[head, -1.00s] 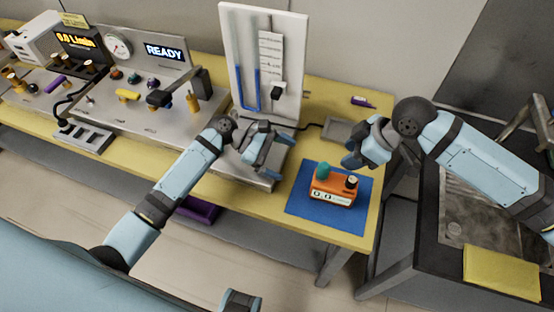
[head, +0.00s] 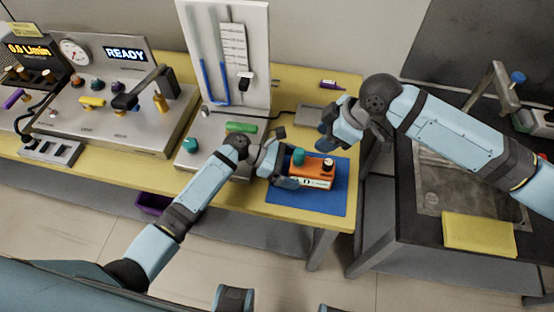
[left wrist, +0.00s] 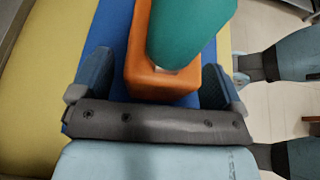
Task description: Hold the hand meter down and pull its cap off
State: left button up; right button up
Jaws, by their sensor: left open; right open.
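The hand meter (head: 311,170) is an orange box with a white display on its near side, lying on the blue mat (head: 325,205). My left gripper (head: 279,166) is open at the meter's left end. In the left wrist view its open fingers (left wrist: 155,80) stand on either side of the orange body (left wrist: 150,82), with the teal cap (left wrist: 190,30) above it. My right gripper (head: 335,128) is open, raised behind and right of the meter. Its fingertips are partly hidden.
The yellow bench (head: 240,210) carries a white manometer board (head: 226,60) at the back and a gauge panel reading READY at left. A green piece (head: 241,127) lies left of my left gripper. A dark sink counter with a yellow cloth (head: 478,233) is at right.

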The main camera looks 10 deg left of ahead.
pick_arm(q)
jog(key=shift+x, duration=0.9)
jog(key=c, duration=1.5)
jog(key=shift+o, duration=0.2)
